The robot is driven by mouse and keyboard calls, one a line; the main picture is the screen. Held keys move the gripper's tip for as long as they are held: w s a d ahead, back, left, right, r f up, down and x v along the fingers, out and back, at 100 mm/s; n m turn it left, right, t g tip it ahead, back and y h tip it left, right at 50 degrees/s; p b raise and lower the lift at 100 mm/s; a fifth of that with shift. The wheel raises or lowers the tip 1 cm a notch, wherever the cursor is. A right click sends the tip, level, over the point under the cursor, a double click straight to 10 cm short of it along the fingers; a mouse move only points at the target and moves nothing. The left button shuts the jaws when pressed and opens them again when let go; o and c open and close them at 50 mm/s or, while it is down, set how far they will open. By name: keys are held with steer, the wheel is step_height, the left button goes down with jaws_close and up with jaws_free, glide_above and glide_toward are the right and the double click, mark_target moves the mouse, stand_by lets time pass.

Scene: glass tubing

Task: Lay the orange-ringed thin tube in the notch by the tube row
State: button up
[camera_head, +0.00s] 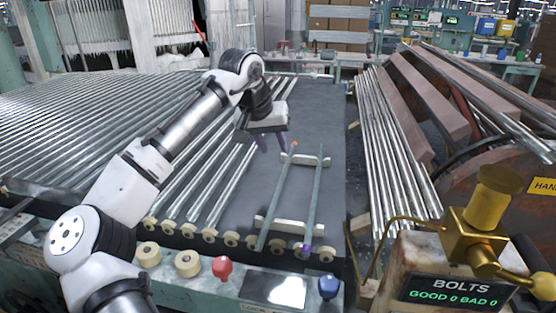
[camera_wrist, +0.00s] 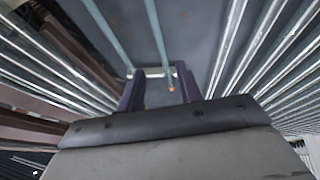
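The orange-ringed thin tube (camera_head: 278,195) lies across two pale notched bars, the near bar (camera_head: 289,226) and the far bar (camera_head: 305,159), its orange end (camera_head: 294,144) pointing away. Another thin tube (camera_head: 316,195) with a purple ring near its front end lies to its right. My gripper (camera_head: 273,143), with dark purple fingers, is open and empty above the far end of the orange-ringed tube, slightly left of it. In the wrist view the orange end (camera_wrist: 171,89) appears between the spread fingers, nearer the right one. The tube row (camera_head: 205,175) lies left of the bars. I cannot make out the notch.
Pale spools (camera_head: 187,263) line the front edge, with a red knob (camera_head: 222,267) and a blue knob (camera_head: 328,287). A brass fitting (camera_head: 487,220) stands at the front right above a BOLTS display (camera_head: 460,290). Long tubes (camera_head: 395,150) lie right of the dark table (camera_head: 325,110), whose far part is clear.

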steer(key=shift+v, duration=1.5)
